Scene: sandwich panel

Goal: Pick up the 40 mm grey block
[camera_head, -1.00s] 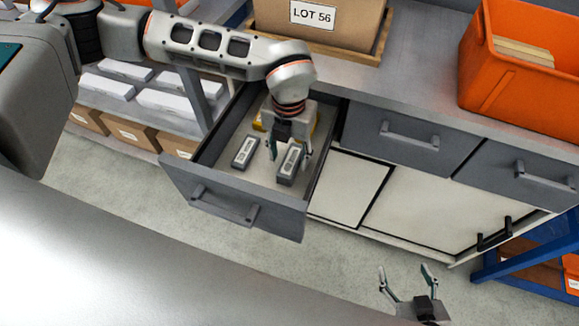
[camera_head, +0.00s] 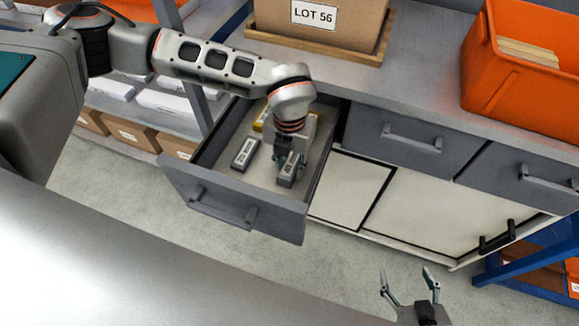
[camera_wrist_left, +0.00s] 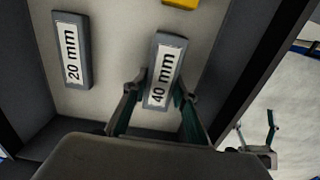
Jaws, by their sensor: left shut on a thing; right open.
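The 40 mm grey block (camera_wrist_left: 163,75) lies in the open drawer (camera_head: 247,206), its white label facing up. My left gripper (camera_head: 289,172) reaches down into the drawer and is shut on this block. In the left wrist view its fingers (camera_wrist_left: 154,108) press on both long sides of the block near its lower end. In the head view the block (camera_head: 287,181) is partly hidden by the gripper. A 20 mm grey block (camera_wrist_left: 71,52) lies to its left, apart from it. My right gripper (camera_head: 407,286) is open and empty above the floor, at the lower right of the head view.
A yellow block (camera_head: 262,119) lies at the drawer's back, partly hidden. The drawer walls stand close around my left gripper. A LOT 56 box (camera_head: 318,30) and an orange bin (camera_head: 520,70) stand on the counter. Closed drawers (camera_head: 405,140) are to the right.

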